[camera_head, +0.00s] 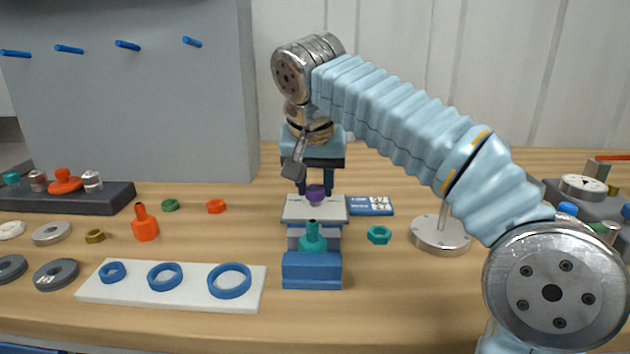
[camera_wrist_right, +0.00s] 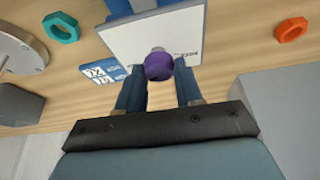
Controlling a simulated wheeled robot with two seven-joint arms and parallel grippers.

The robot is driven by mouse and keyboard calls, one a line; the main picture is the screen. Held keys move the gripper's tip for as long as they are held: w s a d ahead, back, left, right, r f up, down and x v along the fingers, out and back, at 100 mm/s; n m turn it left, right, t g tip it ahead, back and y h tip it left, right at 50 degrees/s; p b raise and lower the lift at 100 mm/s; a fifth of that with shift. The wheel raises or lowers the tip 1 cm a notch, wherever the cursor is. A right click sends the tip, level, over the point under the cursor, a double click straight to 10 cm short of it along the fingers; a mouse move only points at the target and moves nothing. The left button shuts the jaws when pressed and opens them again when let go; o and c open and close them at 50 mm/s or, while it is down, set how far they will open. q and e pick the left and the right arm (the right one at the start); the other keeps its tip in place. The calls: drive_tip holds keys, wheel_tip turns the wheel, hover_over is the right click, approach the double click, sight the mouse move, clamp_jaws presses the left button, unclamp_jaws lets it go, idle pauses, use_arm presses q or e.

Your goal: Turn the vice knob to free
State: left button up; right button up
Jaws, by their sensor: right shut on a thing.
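A small vice with a blue base (camera_head: 312,270) stands in the middle of the table. A purple knob (camera_head: 315,193) sits on its light plate (camera_head: 330,208), and a teal stepped piece (camera_head: 312,238) stands at its front. My right gripper (camera_head: 315,188) points down from above, shut on the purple knob. In the right wrist view the knob (camera_wrist_right: 159,66) shows between the fingertips, above the white plate (camera_wrist_right: 120,42) with small dark print. The print is too small to read. My left gripper is not in view.
A blue-and-white card (camera_head: 370,206) and a teal nut (camera_head: 379,235) lie right of the vice, near a round metal stand (camera_head: 441,238). A white board (camera_head: 190,300) with blue rings and an orange piece (camera_head: 145,225) are left. A grey pegboard (camera_head: 130,110) stands behind.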

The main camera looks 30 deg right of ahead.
drive_tip(key=n, duration=0.1)
drive_tip(key=n+y+p, duration=0.1)
drive_tip(key=n, duration=0.1)
drive_tip(key=shift+s+d+r+n+t, duration=0.1)
drive_tip(key=shift+d+n+t, duration=0.05)
drive_tip(key=shift+n+t, duration=0.2)
drive_tip(key=n+y+p, duration=0.1)
drive_tip(key=n, duration=0.1)
drive_tip(key=shift+n, duration=0.35)
drive_tip(key=n+y, duration=0.1)
drive_tip(key=n, duration=0.2)
drive_tip(key=shift+d+n+y, duration=0.1)
drive_tip(key=shift+n+y, duration=0.2)
drive_tip(key=n+y, duration=0.1)
drive_tip(key=n, duration=0.2)
drive_tip(key=shift+d+n, duration=0.1)
drive_tip(key=shift+n, duration=0.2)
drive_tip(key=n, duration=0.1)
drive_tip(key=n+g+y, duration=0.1)
drive_tip(key=n, duration=0.1)
drive_tip(key=n+g, duration=0.1)
drive_tip(key=n, duration=0.1)
drive_tip(key=shift+w+y, duration=0.25)
drive_tip(key=shift+y, duration=0.15)
drive_tip(key=shift+d+n+g, duration=0.1)
drive_tip(key=shift+n+g, duration=0.85)
drive_tip(key=shift+n, duration=1.55)
